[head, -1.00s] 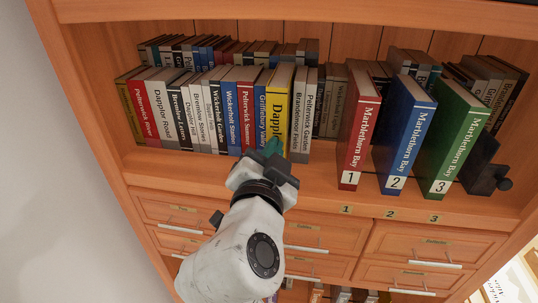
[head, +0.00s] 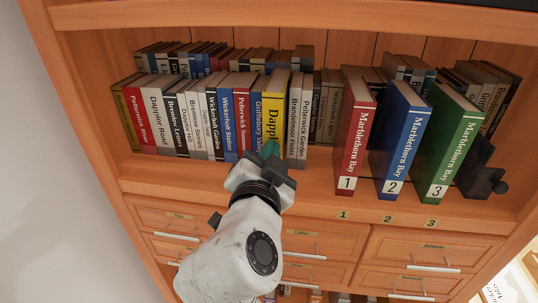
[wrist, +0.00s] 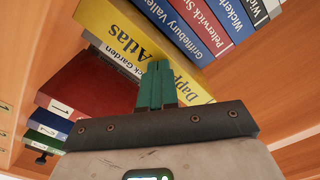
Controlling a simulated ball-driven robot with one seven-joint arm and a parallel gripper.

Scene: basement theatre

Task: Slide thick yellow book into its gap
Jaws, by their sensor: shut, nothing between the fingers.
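The thick yellow book (head: 275,100), with "Dapple" and "Atlas" on its spine, stands upright in the front row. It is between a blue "Griffinbury Valley" book (head: 255,115) and grey books (head: 298,115). In the wrist view the yellow spine (wrist: 120,38) lies close in front of the fingers. My gripper (head: 270,150) is shut and empty, its green fingertips (wrist: 157,85) at the lower part of the yellow spine. They look close to or against it; contact cannot be told. The fingers hide part of the spine, and the book's exact depth against its neighbours is unclear.
Large red (head: 355,135), blue (head: 403,140) and green (head: 450,145) numbered volumes stand to the right, with a dark bookend (head: 478,175) beside them. A second row of books stands behind. Drawers (head: 325,240) lie below the shelf edge.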

